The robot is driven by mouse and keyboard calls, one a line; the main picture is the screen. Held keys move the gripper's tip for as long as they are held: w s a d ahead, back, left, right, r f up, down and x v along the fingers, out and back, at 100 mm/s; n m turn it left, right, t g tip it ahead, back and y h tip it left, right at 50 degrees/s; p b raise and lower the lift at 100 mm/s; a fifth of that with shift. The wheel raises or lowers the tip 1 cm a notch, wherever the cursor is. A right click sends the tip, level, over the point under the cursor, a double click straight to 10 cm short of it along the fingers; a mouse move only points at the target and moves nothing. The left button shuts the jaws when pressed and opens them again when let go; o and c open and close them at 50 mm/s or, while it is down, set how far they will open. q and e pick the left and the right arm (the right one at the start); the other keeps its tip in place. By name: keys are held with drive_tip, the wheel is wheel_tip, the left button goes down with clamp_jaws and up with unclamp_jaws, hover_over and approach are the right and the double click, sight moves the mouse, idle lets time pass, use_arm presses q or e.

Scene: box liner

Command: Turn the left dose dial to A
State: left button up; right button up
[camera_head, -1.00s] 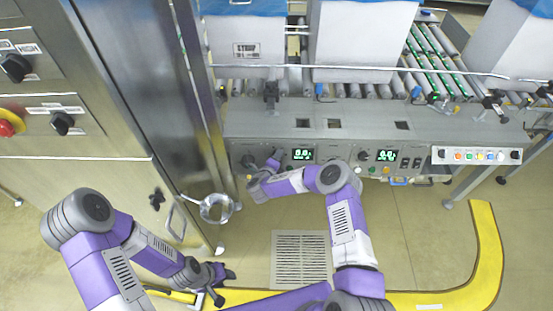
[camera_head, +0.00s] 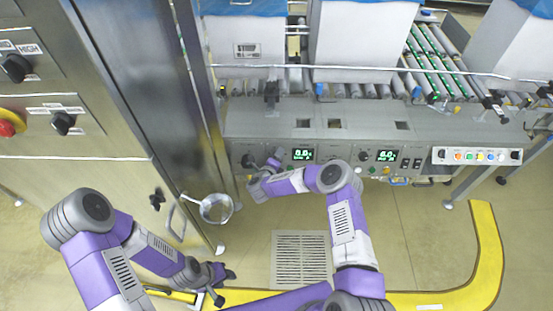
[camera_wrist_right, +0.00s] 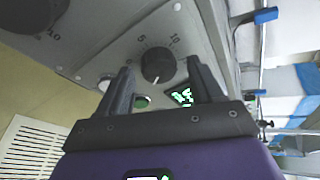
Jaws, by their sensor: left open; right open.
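The left dose dial (camera_wrist_right: 157,66) is a small dark round knob on the grey panel, with the numbers 5 and 10 printed around it. In the right wrist view it lies between the open fingers of my right gripper (camera_wrist_right: 159,72); whether they touch it I cannot tell. In the head view my right gripper (camera_head: 273,163) is at the panel and largely covers this dial. A lit green display (camera_head: 303,154) is just right of it and also shows in the wrist view (camera_wrist_right: 181,96). My left gripper (camera_head: 222,274) is open and empty, low beside the cabinet.
Another dial (camera_head: 248,160) sits left of my right gripper, and a similar dial (camera_head: 363,156) farther right by a second display (camera_head: 386,156). Coloured buttons (camera_head: 478,155) are at the right.

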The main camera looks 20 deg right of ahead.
drive_tip(key=p+v, duration=0.3)
drive_tip(key=v, duration=0.4)
drive_tip(key=shift+s+a, duration=0.15)
drive_tip(key=shift+s, duration=0.05)
drive_tip(key=shift+r, duration=0.15)
drive_tip(key=s+a+f+n+g+y+p, duration=0.1)
drive_tip(key=s+a+n+g+y+p, duration=0.1)
drive_tip(key=s+n+y, duration=0.3)
drive_tip(key=s+a+f+n+g+y+p, duration=0.1)
drive_tip(key=s+a+n+g+y+p, duration=0.1)
drive_tip(key=s+n, duration=1)
drive_tip(key=a+n+g+y, duration=0.1)
drive_tip(key=a+y, duration=0.1)
drive_tip(key=y, duration=0.1)
drive_tip(key=shift+a+n+g+y, duration=0.3)
drive_tip(key=shift+n, duration=0.1)
drive_tip(key=s+n+g, duration=0.2)
drive_tip(key=s, duration=0.3)
drive_tip(key=s+d+r+n+g+p, duration=0.1)
drive_tip(key=s+n+g, duration=0.1)
drive_tip(key=s, duration=0.3)
drive_tip(key=s+d+r+n+g+y, duration=0.1)
drive_tip(key=s+n, duration=0.1)
drive_tip(key=s, duration=0.3)
drive_tip(key=shift+s+r+g, duration=0.1)
drive_tip(key=shift+s+g, duration=0.05)
drive_tip(key=shift+g, duration=0.25)
drive_tip(key=shift+c, duration=0.3)
